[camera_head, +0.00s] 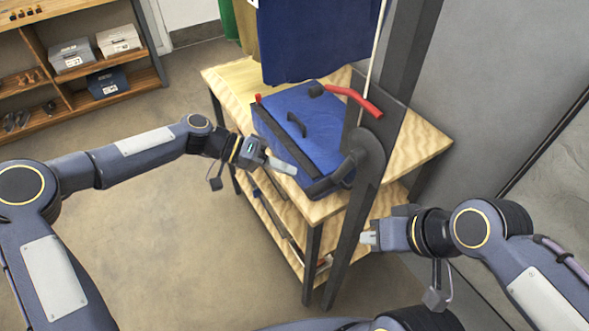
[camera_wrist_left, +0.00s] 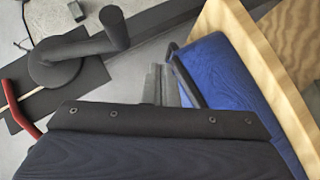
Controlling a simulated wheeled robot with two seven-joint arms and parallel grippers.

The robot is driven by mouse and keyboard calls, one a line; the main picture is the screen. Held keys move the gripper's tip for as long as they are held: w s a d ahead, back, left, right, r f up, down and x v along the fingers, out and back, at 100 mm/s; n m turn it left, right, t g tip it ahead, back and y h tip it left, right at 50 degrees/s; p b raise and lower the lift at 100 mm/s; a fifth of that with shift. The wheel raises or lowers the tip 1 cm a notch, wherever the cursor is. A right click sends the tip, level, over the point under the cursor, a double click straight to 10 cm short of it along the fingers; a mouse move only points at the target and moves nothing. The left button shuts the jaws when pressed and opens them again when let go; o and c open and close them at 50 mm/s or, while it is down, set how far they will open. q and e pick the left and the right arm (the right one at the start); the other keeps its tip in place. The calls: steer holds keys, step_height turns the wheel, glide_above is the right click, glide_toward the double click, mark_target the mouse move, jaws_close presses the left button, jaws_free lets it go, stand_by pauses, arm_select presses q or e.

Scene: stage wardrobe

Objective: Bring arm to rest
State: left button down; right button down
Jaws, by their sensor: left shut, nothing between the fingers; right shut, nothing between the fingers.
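My left arm reaches in from the left in the head view. Its gripper (camera_head: 284,167) is shut and empty at the left side of the blue case (camera_head: 318,118), near its front edge. I cannot tell whether it touches the case. My right gripper (camera_head: 369,238) is shut and empty, low at the right, beside the dark post and apart from the case.
The case lies on a wooden table (camera_head: 425,145) with a lower shelf. A dark post (camera_head: 405,60) with a red-handled lever (camera_head: 352,98) stands against the table. Dark blue cloth (camera_head: 315,40) hangs behind. Shelves with boxes (camera_head: 72,57) stand at the far left. Floor at left is clear.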

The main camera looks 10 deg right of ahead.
arm_select(q)
steer(key=w+a+b, duration=0.2)
steer(key=w+a, duration=0.1)
steer(key=a, duration=0.4)
steer(key=s+a+r+n+t+y, duration=0.3)
steer(key=s+a+y, duration=0.1)
steer(key=s+a, duration=0.35)
steer(key=s+a+r+n+t+y, duration=0.2)
steer(key=s+a+t+y, duration=0.1)
steer(key=s+a, duration=0.4)
steer(key=s+a+f+n+t+y, duration=0.1)
steer(key=s+a+n+t, duration=0.3)
steer(key=s, duration=0.7)
steer(key=a+f+n, duration=0.1)
steer(key=a+n, duration=0.1)
steer(key=a, duration=0.2)
steer(key=shift+s+a+f+y, duration=0.15)
steer(key=shift+s+a+y, duration=0.1)
steer(key=shift+s+y, duration=0.15)
arm_select(e)
steer(key=shift+s+f, duration=0.3)
steer(key=shift+f, duration=0.6)
arm_select(q)
steer(key=shift+w, duration=0.1)
arm_select(e)
steer(key=shift+d, duration=0.1)
